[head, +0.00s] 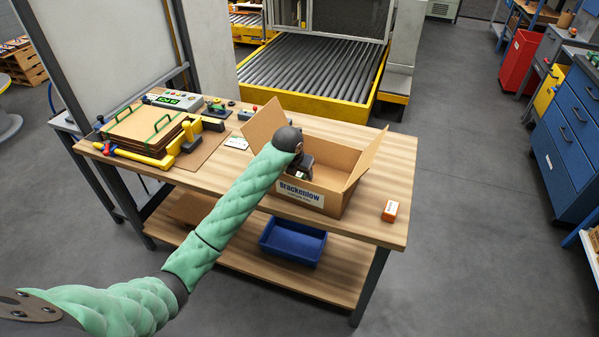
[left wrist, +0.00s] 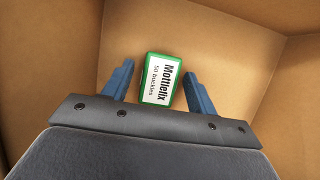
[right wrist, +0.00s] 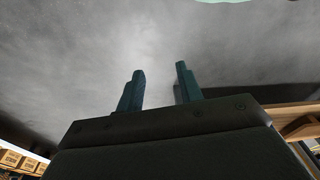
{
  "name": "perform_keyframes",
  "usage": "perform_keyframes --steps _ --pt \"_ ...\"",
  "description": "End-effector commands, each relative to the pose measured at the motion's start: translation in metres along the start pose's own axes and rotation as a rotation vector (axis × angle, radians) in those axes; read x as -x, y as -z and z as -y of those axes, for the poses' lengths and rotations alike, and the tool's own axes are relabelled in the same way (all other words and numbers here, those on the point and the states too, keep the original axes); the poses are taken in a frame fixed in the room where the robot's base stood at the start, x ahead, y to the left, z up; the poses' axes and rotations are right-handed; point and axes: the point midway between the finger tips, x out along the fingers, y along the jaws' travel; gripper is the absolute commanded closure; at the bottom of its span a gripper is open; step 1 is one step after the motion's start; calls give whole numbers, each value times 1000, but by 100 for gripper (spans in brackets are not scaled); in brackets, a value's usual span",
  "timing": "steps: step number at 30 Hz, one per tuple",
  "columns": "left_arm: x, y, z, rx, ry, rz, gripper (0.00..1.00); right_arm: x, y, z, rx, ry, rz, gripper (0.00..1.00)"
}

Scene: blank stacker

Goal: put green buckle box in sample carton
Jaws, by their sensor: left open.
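The sample carton is an open cardboard box (head: 326,200) with raised flaps and a "Brackenlow" label, standing on the workbench. My left gripper (head: 298,172) reaches down into it. In the left wrist view the green buckle box (left wrist: 160,78), green-edged with a white "Mottlefix 50 buckles" label, lies inside the carton (left wrist: 225,50). The fingers of my left gripper (left wrist: 160,88) are spread on either side of it, with gaps showing. My right gripper (right wrist: 159,88) is open and empty over grey floor, and is out of the head view.
A small orange box (head: 390,211) stands on the workbench (head: 375,233) right of the carton. Stacked cardboard sheets, yellow clamps and a control box (head: 175,99) are at the left. A blue bin (head: 293,243) sits on the lower shelf.

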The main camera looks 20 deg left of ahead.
Motion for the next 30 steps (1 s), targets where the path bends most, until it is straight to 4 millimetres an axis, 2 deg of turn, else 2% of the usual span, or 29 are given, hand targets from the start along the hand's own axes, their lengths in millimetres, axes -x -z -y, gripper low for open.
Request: perform_keyframes --steps 2,4,18,24,30 --pt "8 0 -1 -2 -1 3 42 -4 -2 0 -1 1 11 64" --pt "18 0 -1 -3 -2 4 42 12 0 4 -3 6 11 64" --pt "97 0 -1 -1 -1 4 42 88 37 16 -3 20 6 64" --pt "114 0 -1 -1 -1 2 42 104 42 17 -3 23 5 64" --pt "118 0 0 -1 -1 1 42 109 44 18 -3 23 5 64"
